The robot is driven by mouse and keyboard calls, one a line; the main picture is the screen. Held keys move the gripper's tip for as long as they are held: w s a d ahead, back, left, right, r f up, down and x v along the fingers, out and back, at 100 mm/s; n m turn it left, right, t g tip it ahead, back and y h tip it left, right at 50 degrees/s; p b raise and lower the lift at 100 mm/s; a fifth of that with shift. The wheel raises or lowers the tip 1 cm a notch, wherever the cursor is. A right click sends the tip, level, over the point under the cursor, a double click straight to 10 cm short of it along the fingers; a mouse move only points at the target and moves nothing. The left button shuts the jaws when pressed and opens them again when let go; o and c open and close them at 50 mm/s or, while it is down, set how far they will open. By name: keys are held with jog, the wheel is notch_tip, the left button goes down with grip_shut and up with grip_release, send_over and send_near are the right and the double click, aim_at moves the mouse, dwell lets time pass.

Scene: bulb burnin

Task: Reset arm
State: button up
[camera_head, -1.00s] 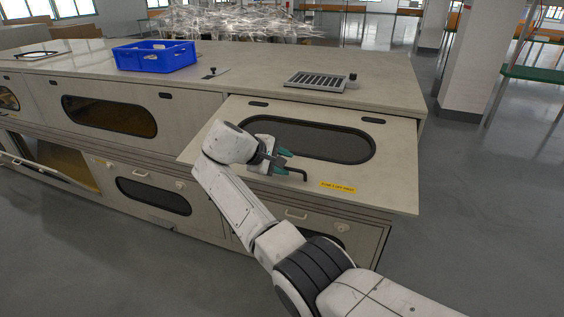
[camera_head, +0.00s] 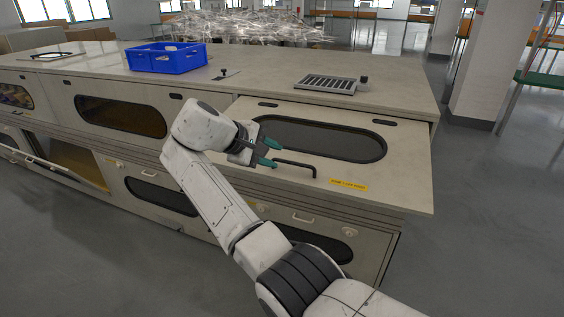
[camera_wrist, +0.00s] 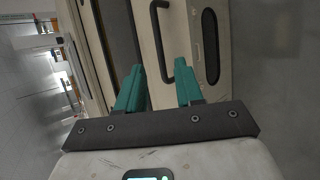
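My gripper (camera_head: 273,153) has teal fingers that stand apart with nothing between them. It is open, just left of the black bar handle (camera_head: 295,166) on a pale front panel (camera_head: 400,185) of the long cabinet, and looks clear of the handle. In the wrist view my gripper (camera_wrist: 160,85) shows both fingers apart, with the handle (camera_wrist: 163,42) beyond the tips. The panel has a dark oval window (camera_head: 320,138) and a yellow label (camera_head: 349,185), and it juts out from the cabinet front.
A blue crate (camera_head: 166,57) and a vent grille (camera_head: 326,84) are on the cabinet top (camera_head: 270,75). A lower door at left (camera_head: 80,170) hangs open. Another handle (camera_head: 299,217) is on the lower front. Open floor (camera_head: 480,220) lies to the right, with a pillar (camera_head: 490,70) behind.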

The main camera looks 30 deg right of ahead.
jog(key=shift+v, duration=0.9)
jog(key=shift+f, duration=0.1)
jog(key=s+d+f+m+y, duration=0.1)
jog(key=s+f+y, duration=0.2)
jog(key=s+f, duration=0.9)
jog(key=s+f+m+y, duration=0.25)
jog(key=s+f, duration=0.65)
jog(key=f, duration=0.7)
jog(key=s+f+m+y, duration=0.1)
jog(key=s+f+y, duration=0.1)
jog(key=s, duration=1)
jog(key=s+a+f+m+y, duration=0.1)
jog(key=s+f+y, duration=0.1)
jog(key=s, duration=1.1)
jog(key=shift+s+m+g, duration=0.2)
jog(key=shift+m+g, duration=0.1)
jog(key=shift+m, duration=0.05)
jog(key=shift+a+y, duration=0.15)
jog(key=shift+y, duration=0.1)
